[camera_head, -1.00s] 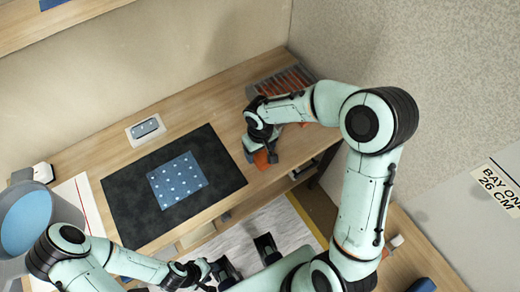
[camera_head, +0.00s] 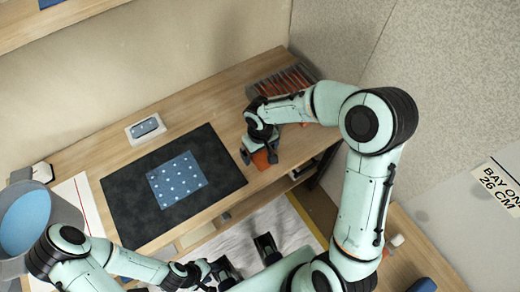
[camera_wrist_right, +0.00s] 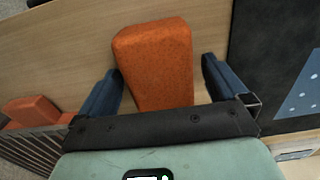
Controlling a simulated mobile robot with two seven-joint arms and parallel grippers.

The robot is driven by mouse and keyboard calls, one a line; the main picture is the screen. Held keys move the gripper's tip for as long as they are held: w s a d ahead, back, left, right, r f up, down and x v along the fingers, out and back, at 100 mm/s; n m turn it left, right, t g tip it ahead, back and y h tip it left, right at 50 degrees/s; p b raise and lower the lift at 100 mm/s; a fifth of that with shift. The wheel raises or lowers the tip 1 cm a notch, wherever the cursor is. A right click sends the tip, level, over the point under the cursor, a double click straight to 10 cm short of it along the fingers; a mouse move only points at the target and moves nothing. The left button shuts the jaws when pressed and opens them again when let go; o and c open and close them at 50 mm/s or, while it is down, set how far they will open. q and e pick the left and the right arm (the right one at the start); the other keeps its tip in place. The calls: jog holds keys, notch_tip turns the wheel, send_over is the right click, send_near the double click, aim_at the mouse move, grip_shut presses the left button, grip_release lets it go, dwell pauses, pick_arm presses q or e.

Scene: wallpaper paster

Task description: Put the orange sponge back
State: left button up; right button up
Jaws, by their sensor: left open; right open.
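The orange sponge (camera_head: 261,159) lies on the wooden desk, right of the black mat, partly hidden by my right gripper in the head view. In the right wrist view the orange sponge (camera_wrist_right: 156,62) extends between the open fingers, with a gap on both sides. My right gripper (camera_head: 258,156) is open over it and holds nothing. My left gripper (camera_head: 246,257) is open and empty in front of the desk, low in the head view.
A slatted rack (camera_head: 278,82) stands at the back right of the desk. Another orange block (camera_wrist_right: 34,109) is beside the slats in the right wrist view. A black mat (camera_head: 120,195) with a blue dotted sheet (camera_head: 177,181) lies left of the sponge. A bucket (camera_head: 30,222) stands far left.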

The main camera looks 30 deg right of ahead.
pick_arm(q)
jog(key=shift+w+r+p, duration=0.3)
jog(key=shift+r+p, duration=0.2)
jog(key=shift+r, duration=0.35)
pick_arm(e)
notch_tip(320, 180, up, 14)
jog(key=shift+a+f, duration=0.15)
jog(key=shift+a, duration=0.25)
